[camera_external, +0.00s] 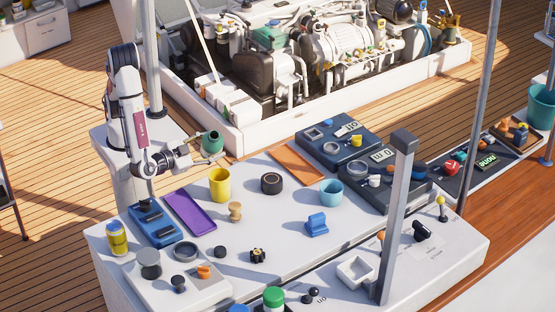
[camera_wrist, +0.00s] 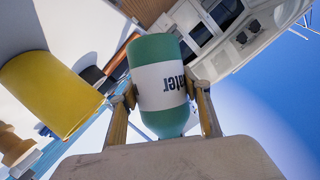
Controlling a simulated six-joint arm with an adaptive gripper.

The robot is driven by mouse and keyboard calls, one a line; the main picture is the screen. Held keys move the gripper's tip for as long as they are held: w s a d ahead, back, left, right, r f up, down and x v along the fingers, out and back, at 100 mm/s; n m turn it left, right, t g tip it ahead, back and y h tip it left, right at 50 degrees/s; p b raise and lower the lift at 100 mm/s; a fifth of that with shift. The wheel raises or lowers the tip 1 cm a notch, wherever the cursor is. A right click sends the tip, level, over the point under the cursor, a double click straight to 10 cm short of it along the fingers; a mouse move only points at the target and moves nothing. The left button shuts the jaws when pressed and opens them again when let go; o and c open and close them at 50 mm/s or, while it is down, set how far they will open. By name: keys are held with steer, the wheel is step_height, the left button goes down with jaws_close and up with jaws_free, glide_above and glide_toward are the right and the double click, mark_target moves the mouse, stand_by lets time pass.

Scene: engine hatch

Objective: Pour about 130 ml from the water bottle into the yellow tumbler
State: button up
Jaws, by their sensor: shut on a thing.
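The bottle is held in the air and looks tilted. I cannot tell its exact angle, and no water stream shows. The yellow tumbler (camera_external: 220,186) stands on the white table, below and slightly right of the bottle in the external view. It is large at the left of the wrist view (camera_wrist: 48,95), apart from the bottle. Its contents are hidden.
A purple tray (camera_external: 188,212) and blue case (camera_external: 156,226) lie left of the tumbler. A wooden piece (camera_external: 235,211), black round container (camera_external: 271,183) and light-blue cup (camera_external: 331,192) stand nearby. A grey post (camera_external: 396,215) rises at the right. Clear tabletop lies around the middle.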

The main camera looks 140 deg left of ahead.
mark_target(213, 135)
steer(key=shift+w+r+m, duration=0.15)
steer(key=shift+r+m, duration=0.05)
steer(key=shift+m, duration=0.1)
steer(key=f, duration=0.2)
steer(key=f+m, duration=0.1)
steer(key=shift+s+y, duration=0.25)
steer(key=shift+y, duration=0.05)
steer(key=shift+s+a+r+m, duration=0.15)
steer(key=shift+m, duration=0.25)
steer(key=shift+s+a+r+m+g+y, duration=0.15)
steer(key=shift+s+r+m+y, duration=0.2)
steer(key=shift+m, duration=0.25)
steer(key=shift+s+r+m+g+y, duration=0.2)
steer(key=shift+r+m+y, duration=0.25)
steer(key=shift+m, duration=0.15)
steer(key=shift+s+r+m+y, duration=0.15)
steer(key=shift+r+m+y, duration=0.25)
steer(key=shift+r+m, duration=0.35)
steer(key=shift+w+r+m+y, duration=0.3)
steer(key=shift+r+m, duration=0.2)
steer(key=shift+m, duration=0.15)
steer(key=shift+w+r+m+y, duration=0.1)
steer(key=shift+r+m+y, duration=0.2)
steer(key=shift+r+m, duration=0.25)
steer(key=shift+s+a+r+m, duration=0.2)
steer(key=shift+s+m, duration=0.15)
steer(key=shift+s, duration=0.15)
steer(key=shift+s+r+m+t+y, duration=0.3)
steer(key=shift+r+m+t, duration=0.05)
steer(key=shift+m+t, duration=0.15)
